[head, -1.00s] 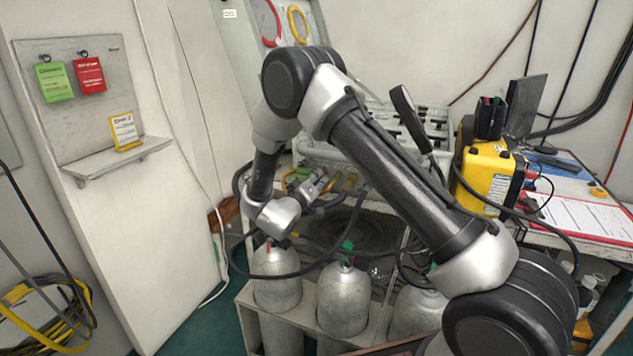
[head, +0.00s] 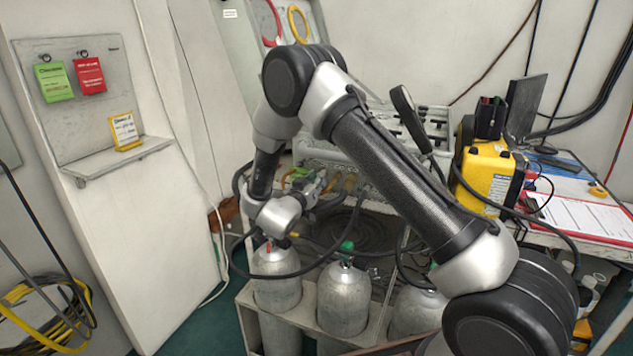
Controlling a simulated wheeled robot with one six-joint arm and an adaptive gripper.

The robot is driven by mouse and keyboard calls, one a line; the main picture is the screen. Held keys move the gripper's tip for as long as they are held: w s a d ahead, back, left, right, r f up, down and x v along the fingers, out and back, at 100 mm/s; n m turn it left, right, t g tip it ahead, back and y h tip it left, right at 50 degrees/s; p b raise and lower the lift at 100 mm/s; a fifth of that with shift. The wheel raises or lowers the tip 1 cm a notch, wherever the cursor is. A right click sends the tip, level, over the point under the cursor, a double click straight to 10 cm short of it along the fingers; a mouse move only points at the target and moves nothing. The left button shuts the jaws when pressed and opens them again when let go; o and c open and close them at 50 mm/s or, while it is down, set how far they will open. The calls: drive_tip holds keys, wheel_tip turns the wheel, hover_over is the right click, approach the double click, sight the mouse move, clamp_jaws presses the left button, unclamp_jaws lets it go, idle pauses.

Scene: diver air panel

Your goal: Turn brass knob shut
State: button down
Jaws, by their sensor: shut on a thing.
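My gripper (head: 325,184) reaches from the wrist toward the front of the air panel (head: 345,160), below its top. It is shut at a brass knob (head: 338,185), one of a few small brass pieces low on the panel front. The fingers and my wrist cover much of the knob, so its turn position cannot be read. My forearm hides part of the panel's right side.
Grey cylinders (head: 343,300) with a green and a red valve top stand in a rack below. Dark hoses (head: 310,268) loop close under my wrist. A yellow case (head: 487,178) and a clipboard (head: 580,214) lie on the right table. A wall board with tags (head: 75,110) is at left.

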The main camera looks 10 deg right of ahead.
drive_tip(key=shift+m, duration=3.6)
drive_tip(key=c, duration=1.5)
unclamp_jaws()
drive_tip(key=shift+c, duration=0.2)
drive_tip(key=v, duration=1.2)
